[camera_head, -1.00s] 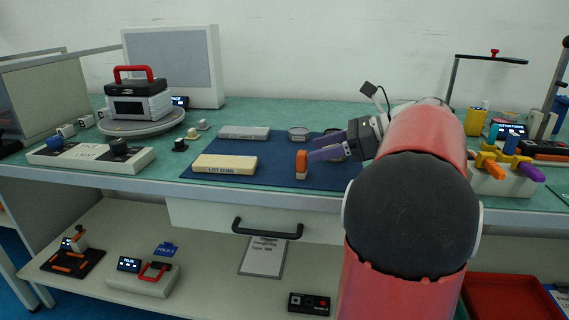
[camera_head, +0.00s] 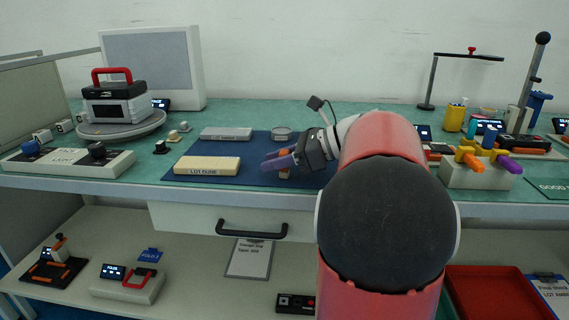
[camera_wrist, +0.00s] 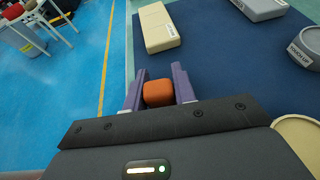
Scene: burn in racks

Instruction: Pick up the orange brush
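The orange brush (camera_wrist: 158,92) stands upright on the blue mat near the table's front edge. In the wrist view its orange top sits between the two purple fingers of my gripper (camera_wrist: 158,93), with a narrow gap visible on each side. In the head view my gripper (camera_head: 281,161) reaches in from the right around the brush, and its fingers cover much of it. A bit of the orange top (camera_head: 284,152) and the pale lower part show there. The fingers are apart and do not appear to press on the brush.
On the blue mat (camera_head: 243,144) lie a cream block (camera_head: 207,166), a grey block (camera_head: 226,134) and a round tin (camera_head: 281,134). A white box with knobs (camera_head: 70,162) stands left. A holder with coloured handles (camera_head: 476,176) stands right. A drawer handle (camera_head: 252,230) juts out below the edge.

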